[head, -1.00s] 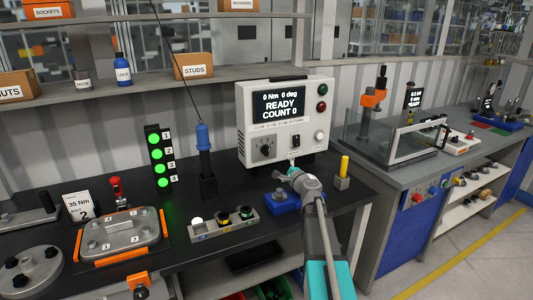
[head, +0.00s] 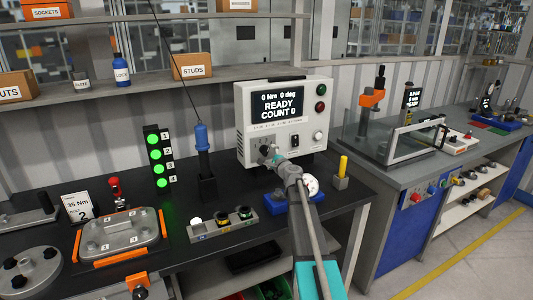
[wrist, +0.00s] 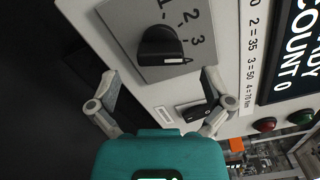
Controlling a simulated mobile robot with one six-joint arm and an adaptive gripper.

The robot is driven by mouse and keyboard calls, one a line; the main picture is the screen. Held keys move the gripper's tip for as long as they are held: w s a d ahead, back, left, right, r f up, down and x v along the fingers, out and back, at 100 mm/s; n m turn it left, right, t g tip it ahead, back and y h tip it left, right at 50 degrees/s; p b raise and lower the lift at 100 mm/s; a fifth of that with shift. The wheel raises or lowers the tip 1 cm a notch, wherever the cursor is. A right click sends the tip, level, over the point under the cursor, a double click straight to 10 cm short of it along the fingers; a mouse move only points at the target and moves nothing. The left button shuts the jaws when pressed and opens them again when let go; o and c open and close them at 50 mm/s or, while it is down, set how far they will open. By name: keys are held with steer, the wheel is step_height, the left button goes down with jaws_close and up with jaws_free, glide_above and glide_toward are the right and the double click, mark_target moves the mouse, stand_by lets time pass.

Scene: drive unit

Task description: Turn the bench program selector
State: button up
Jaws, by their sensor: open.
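The selector is a black knob (wrist: 158,45) on a grey plate with numbers beside it, on the front of the white control box (head: 245,125). In the head view the knob is largely hidden by my gripper (head: 270,157). In the wrist view my gripper (wrist: 159,77) is open and empty, with one finger on each side below the knob. I see no contact with the knob. I cannot tell surely which number it points at. The box's screen (head: 279,103) reads "0 Nm 0 deg READY COUNT 0".
A rocker switch (head: 295,140) and a white knob (head: 318,136) sit right of the selector. A blue base with a gauge (head: 311,186) and a yellow-topped post (head: 342,170) stand near my arm. A blue-handled tool (head: 202,140) stands left. A card (head: 77,206) reads "35 Nm" and "2".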

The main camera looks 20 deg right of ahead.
mark_target(267, 152)
steer(key=shift+w, duration=1.65)
